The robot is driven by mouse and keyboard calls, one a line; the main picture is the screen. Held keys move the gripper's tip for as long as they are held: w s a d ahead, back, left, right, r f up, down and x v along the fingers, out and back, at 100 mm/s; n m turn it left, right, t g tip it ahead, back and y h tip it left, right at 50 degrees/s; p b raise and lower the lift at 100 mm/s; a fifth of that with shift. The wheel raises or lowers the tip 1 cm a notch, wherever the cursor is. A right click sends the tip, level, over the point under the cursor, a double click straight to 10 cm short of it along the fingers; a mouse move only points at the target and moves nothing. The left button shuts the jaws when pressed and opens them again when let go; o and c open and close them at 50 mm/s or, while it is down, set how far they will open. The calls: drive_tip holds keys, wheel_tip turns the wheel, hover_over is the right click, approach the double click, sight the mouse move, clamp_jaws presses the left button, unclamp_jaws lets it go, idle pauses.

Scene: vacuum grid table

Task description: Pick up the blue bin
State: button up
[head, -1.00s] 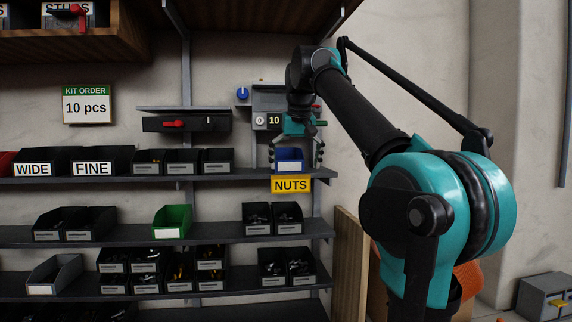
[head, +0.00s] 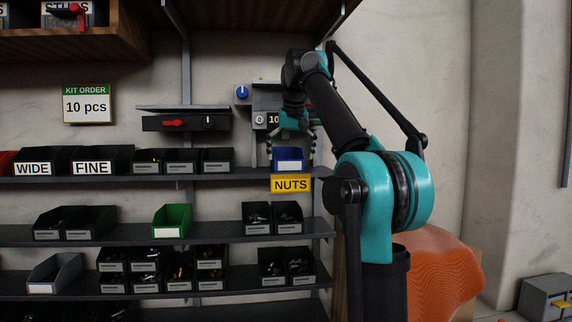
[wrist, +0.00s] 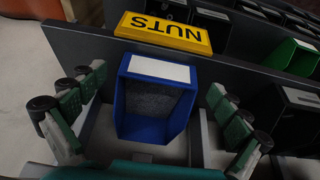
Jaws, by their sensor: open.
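The blue bin (head: 289,159) stands on the upper shelf, above the yellow NUTS label (head: 291,184). It has a white label on its front. In the wrist view the blue bin (wrist: 155,98) shows a dark grey inside and sits between the spread fingers. My gripper (head: 292,150) reaches down over the bin from above, its fingers apart on the left and right sides of it. In the wrist view my gripper (wrist: 155,118) is open, with visible gaps between the fingers and the bin's walls.
Black bins (head: 182,161) stand further left on the same shelf (head: 230,173). A green bin (head: 172,221) and more black bins are on shelves below. A grey dispenser unit (head: 263,98) with a blue knob is behind my gripper. A wooden board (head: 341,240) stands right of the shelves.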

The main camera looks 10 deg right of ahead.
drive_tip(key=w, duration=0.3)
drive_tip(key=shift+w, duration=0.2)
drive_tip(key=shift+w+f, duration=0.2)
drive_tip(key=shift+f, duration=0.35)
drive_tip(key=c, duration=1.2)
drive_tip(key=shift+r, duration=0.15)
